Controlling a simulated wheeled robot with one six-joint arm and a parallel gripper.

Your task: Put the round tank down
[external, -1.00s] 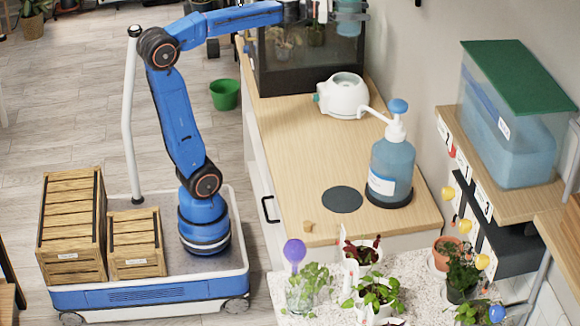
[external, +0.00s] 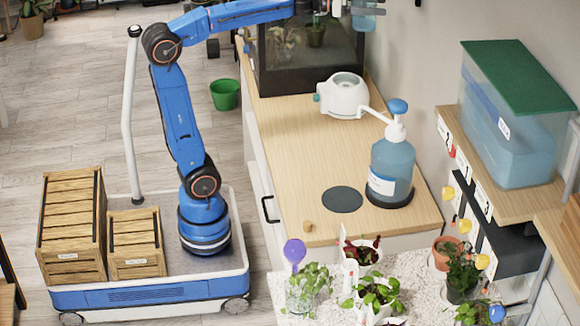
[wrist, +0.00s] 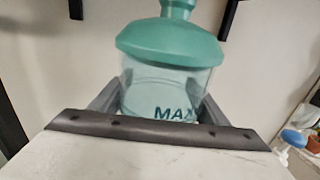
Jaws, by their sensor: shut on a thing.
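The round tank (wrist: 165,75) is clear with a teal lid and the letters "MAX" on its wall. My gripper (wrist: 160,104) is shut around its sides in the wrist view. In the external view the tank (external: 365,14) is held in the air at the top edge, partly cut off, to the right of the dark glass case. A white round-topped base unit (external: 343,96) stands on the wooden counter (external: 290,150), below and a little left of the tank. The tank's top is out of the external view.
A blue pump bottle (external: 391,165) stands at the counter's right side, its spout reaching toward the base unit. A dark round pad (external: 342,199) lies bare beside it. The dark glass case (external: 310,50) stands behind. The counter's middle left is clear.

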